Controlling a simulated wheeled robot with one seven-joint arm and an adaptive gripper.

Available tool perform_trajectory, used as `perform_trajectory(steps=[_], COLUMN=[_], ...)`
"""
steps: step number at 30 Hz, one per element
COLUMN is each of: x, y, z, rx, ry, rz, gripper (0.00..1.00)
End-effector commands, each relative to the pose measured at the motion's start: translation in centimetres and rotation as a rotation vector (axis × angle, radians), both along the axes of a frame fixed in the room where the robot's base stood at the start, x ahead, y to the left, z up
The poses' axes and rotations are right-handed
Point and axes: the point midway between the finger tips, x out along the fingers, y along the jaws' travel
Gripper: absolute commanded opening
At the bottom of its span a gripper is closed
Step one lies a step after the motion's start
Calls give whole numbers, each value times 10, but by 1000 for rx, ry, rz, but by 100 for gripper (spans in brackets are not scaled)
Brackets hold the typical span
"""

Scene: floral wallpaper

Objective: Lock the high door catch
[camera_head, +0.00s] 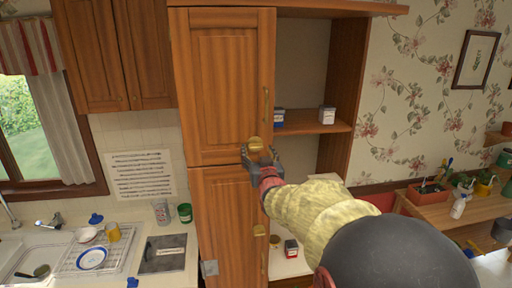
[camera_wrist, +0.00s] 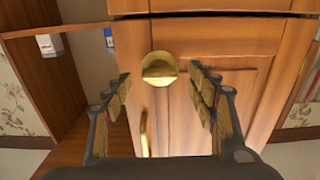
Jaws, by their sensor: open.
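The high door catch (camera_head: 255,143) is a small brass piece at the lower right corner of the upper wooden cabinet door (camera_head: 230,80). In the wrist view the catch (camera_wrist: 159,70) shows as a rounded brass disc with a ridge across it. My gripper (camera_head: 262,160) is at the catch, just below it in the head view. In the wrist view its fingers (camera_wrist: 160,78) are spread wide, one on each side of the catch, with visible gaps. The gripper holds nothing. Whether the catch is locked I cannot tell. The upper door looks closed.
A second brass catch (camera_head: 259,230) sits on the lower door (camera_head: 225,220). A vertical brass handle (camera_head: 266,105) is above the high catch. A counter with sink and dish rack (camera_head: 105,255) is left.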

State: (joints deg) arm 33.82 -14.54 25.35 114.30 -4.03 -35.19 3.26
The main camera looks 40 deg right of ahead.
Motion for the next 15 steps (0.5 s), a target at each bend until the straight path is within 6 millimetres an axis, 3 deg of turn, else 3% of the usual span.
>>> perform_trajectory(steps=[6,15], x=[18,22], y=[-11,-14], z=[1,0], rx=[0,0], ry=[0,0], rz=[0,0], gripper=[58,58])
